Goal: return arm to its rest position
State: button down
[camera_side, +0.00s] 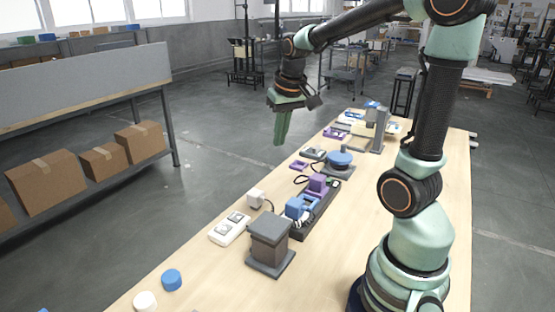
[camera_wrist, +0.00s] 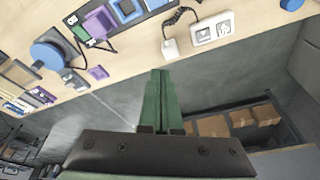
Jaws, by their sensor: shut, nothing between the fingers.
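My gripper (camera_side: 280,143) is in the air beyond the left long edge of the wooden table (camera_side: 420,158), above the floor, with its green fingers pointing down. In the wrist view my gripper (camera_wrist: 158,72) shows its green fingers pressed together with nothing between them. My arm reaches up from the table's near right side, bends overhead and hangs down at the gripper. The fingers touch nothing.
On the table stand a dark grey column block (camera_side: 270,243), a white socket strip (camera_side: 230,228), a blue round knob (camera_side: 340,158), purple blocks (camera_side: 318,184) and a blue cap (camera_side: 172,280). A shelf with cardboard boxes (camera_side: 45,182) stands at left. The floor between is clear.

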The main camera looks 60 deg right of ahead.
jog(key=s+a+r+n+t, duration=0.1)
jog(key=s+a+n, duration=0.2)
jog(key=a, duration=0.4)
jog(key=s+a+r+n+t+y, duration=0.1)
jog(key=s+a+n, duration=0.1)
jog(key=a, duration=0.6)
jog(key=shift+s+n+t, duration=0.4)
jog(key=shift+s, duration=0.05)
